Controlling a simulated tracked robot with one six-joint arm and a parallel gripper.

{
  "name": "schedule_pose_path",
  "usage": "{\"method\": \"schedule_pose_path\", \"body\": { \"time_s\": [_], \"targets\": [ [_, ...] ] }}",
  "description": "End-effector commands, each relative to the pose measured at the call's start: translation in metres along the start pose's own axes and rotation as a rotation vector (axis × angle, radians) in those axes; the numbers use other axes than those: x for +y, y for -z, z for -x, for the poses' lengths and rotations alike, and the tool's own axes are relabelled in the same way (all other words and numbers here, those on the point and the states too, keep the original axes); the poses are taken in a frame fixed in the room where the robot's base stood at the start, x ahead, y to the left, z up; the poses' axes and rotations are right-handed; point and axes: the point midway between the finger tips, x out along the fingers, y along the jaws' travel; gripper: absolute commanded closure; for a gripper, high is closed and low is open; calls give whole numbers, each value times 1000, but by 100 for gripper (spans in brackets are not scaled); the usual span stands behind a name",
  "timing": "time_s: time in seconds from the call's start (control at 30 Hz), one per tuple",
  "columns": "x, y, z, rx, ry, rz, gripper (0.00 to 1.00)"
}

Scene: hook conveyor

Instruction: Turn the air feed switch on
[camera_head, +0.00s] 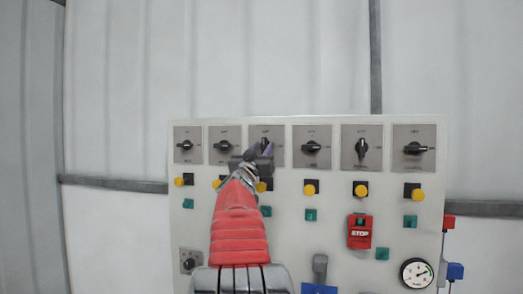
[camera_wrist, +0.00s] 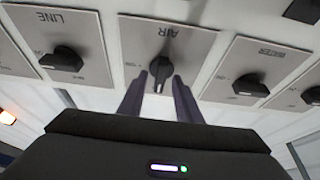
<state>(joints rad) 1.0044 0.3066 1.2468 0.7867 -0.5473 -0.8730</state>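The air feed switch is a dark rotary knob (camera_wrist: 161,70) on a grey plate (camera_wrist: 190,42) marked AIR in the wrist view. Its handle points toward the bottom of that picture, between my fingers. In the head view, the switch (camera_head: 265,143) is third from the left in the top row, with its handle about upright and partly hidden by my gripper. My gripper (camera_wrist: 160,84) is open, with one dark finger on each side of the knob. Small gaps show between knob and fingers. My gripper (camera_head: 260,152) also shows at the switch in the head view.
A switch marked LINE (camera_wrist: 62,60) and another switch (camera_wrist: 250,85) flank the air switch closely. Below the row are yellow buttons (camera_head: 311,188), green indicators (camera_head: 311,215), a red STOP box (camera_head: 360,232) and a gauge (camera_head: 416,273). A ribbed wall (camera_head: 250,60) stands behind the panel.

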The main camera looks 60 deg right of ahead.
Motion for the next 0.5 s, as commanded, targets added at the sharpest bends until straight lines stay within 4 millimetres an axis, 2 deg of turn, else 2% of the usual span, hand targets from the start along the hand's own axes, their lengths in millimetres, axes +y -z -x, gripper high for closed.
{"method": "schedule_pose_path", "body": {
  "time_s": [0.13,0.5],
  "targets": [
    [0,0,0,0,0,0,69],
    [0,0,0,0,1,0,95]
  ]
}}
